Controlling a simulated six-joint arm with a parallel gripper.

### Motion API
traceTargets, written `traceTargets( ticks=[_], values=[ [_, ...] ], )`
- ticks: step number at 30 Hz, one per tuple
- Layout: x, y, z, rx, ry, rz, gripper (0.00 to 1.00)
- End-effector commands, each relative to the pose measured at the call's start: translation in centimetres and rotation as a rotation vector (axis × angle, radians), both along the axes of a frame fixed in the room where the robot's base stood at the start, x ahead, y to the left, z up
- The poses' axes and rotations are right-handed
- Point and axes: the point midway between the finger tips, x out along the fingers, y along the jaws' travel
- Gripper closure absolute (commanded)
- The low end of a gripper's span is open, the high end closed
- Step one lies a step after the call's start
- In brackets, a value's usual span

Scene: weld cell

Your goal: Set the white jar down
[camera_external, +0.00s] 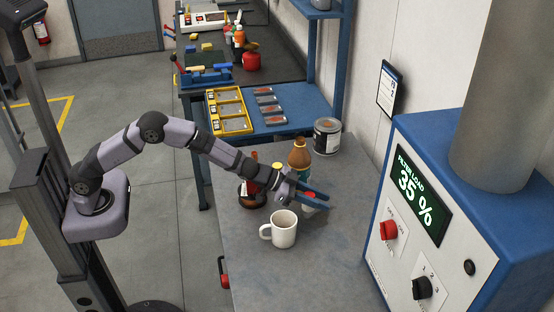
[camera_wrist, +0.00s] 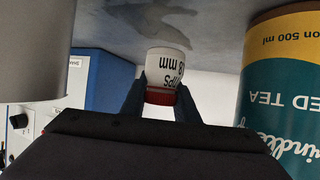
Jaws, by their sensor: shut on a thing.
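The white jar (camera_wrist: 165,64) has a red lid and dark printed lettering, which reads upside down in the wrist view. My gripper (camera_wrist: 160,92) is shut on it, with one blue finger on each side near the lid. In the external view my gripper (camera_external: 312,199) holds the jar (camera_external: 307,209) over the grey bench (camera_external: 330,260), between the mug and the bottle. The fingers hide much of the jar there. I cannot tell whether its base touches the bench top.
A white mug (camera_external: 284,230) stands close in front of the jar. A dark red-and-black object (camera_external: 252,193) lies left. The bench front is clear. A blue cabinet (camera_external: 425,210) stands right.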

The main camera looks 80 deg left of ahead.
Motion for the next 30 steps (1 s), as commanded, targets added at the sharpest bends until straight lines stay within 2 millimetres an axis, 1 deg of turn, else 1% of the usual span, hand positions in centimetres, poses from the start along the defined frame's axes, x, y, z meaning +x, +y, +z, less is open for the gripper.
traceTargets(
  ticks=[1,5,9,18,22,23,24,25,30],
  values=[
    [0.0,0.0,-0.7,-0.002,0.003,0.001,1.0],
    [0.0,0.0,-2.3,0.0,0.004,0.001,1.0],
    [0.0,0.0,-3.3,-0.001,0.002,0.001,1.0],
    [0.0,0.0,-3.4,0.0,0.0,0.001,1.0],
    [0.0,0.0,-3.8,0.0,0.0,0.001,1.0],
    [0.0,0.0,-3.9,0.0,0.001,0.001,0.7],
    [0.0,0.0,-3.8,0.0,0.001,0.001,0.61],
    [0.0,0.0,-3.8,0.0,0.001,0.001,0.54],
    [0.0,0.0,-3.8,0.0,0.001,0.001,0.54]
  ],
)
